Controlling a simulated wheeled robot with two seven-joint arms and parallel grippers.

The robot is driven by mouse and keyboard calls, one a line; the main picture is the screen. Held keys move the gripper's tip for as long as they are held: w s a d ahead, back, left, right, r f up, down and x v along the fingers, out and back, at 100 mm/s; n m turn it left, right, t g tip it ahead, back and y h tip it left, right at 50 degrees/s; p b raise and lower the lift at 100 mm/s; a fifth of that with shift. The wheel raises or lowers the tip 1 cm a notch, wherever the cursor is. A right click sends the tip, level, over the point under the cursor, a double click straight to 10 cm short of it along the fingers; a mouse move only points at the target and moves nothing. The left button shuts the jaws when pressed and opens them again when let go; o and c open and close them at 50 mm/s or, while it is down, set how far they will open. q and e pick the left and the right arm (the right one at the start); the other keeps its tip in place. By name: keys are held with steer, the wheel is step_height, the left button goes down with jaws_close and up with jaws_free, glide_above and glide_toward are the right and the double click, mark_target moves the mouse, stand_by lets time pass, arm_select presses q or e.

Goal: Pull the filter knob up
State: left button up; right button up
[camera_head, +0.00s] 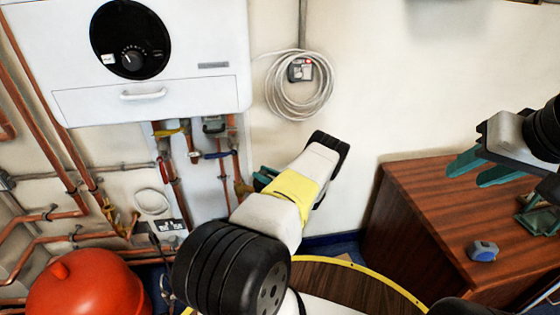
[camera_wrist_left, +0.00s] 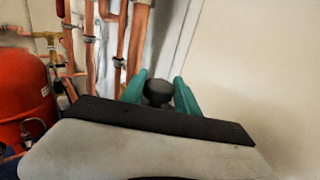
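A round black knob (camera_wrist_left: 158,92), which looks like the filter knob, shows in the left wrist view between the teal fingers of my left gripper (camera_wrist_left: 160,82). One finger stands on each side of it. I cannot tell whether the fingers touch it or stand just clear. In the head view my left gripper (camera_head: 265,178) is beside the pipes below the boiler, partly behind its own wrist; the knob is hidden there. My right gripper (camera_head: 482,168) is open and empty, above the wooden cabinet at the right.
The white boiler (camera_head: 180,75) hangs above several copper pipes and valves (camera_head: 190,150). A red tank (camera_head: 88,285) stands at lower left. A coiled cable (camera_head: 300,88) hangs on the wall. A blue tape measure (camera_head: 482,250) lies on the wooden cabinet (camera_head: 430,205).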

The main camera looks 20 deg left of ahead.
mark_target(263, 172)
arm_select(q)
jaws_close()
step_height(263, 172, up, 8)
steer(key=shift+w+r, duration=0.1)
steer(key=o, duration=0.7)
jaws_free()
steer(key=shift+v, duration=3.9)
